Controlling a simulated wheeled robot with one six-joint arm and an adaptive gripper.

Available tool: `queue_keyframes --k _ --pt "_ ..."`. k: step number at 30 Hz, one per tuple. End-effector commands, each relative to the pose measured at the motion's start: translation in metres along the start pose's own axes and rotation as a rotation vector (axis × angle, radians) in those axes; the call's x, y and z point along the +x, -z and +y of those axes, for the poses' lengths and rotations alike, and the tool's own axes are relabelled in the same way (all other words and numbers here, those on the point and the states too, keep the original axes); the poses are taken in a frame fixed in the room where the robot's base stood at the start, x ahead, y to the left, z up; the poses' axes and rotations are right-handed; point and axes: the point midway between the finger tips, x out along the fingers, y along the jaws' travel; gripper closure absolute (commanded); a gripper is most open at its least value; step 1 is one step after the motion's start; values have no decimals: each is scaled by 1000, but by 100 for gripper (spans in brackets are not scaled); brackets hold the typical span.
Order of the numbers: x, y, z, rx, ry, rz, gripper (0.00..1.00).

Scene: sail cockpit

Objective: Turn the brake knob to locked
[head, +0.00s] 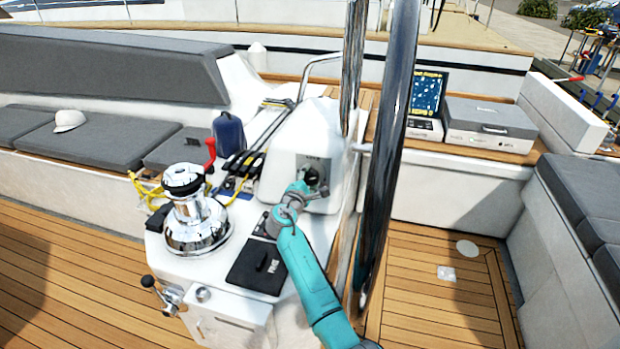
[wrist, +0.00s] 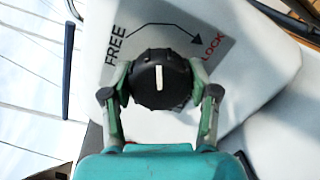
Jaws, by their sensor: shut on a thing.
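The brake knob (wrist: 160,90) is black and round with a scalloped edge and a white line on its face. In the wrist view the white line stands upright, between the word FREE at left and the red word LOCK at right. The knob sits on a grey label plate (wrist: 178,38) with an arrow running from FREE to LOCK. My gripper (wrist: 161,85) is shut on the knob, one finger on each side. In the head view the knob (head: 312,176) shows dark on the white console, partly hidden by my gripper (head: 306,184).
A large steering wheel (head: 385,160) stands upright just right of my arm. Open deck lies at left.

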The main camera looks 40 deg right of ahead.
Motion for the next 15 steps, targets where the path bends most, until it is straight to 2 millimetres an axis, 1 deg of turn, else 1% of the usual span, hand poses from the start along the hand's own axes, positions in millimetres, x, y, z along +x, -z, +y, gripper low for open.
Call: queue_keyframes --k 15 --pt "0 0 0 489 41 -1 75"
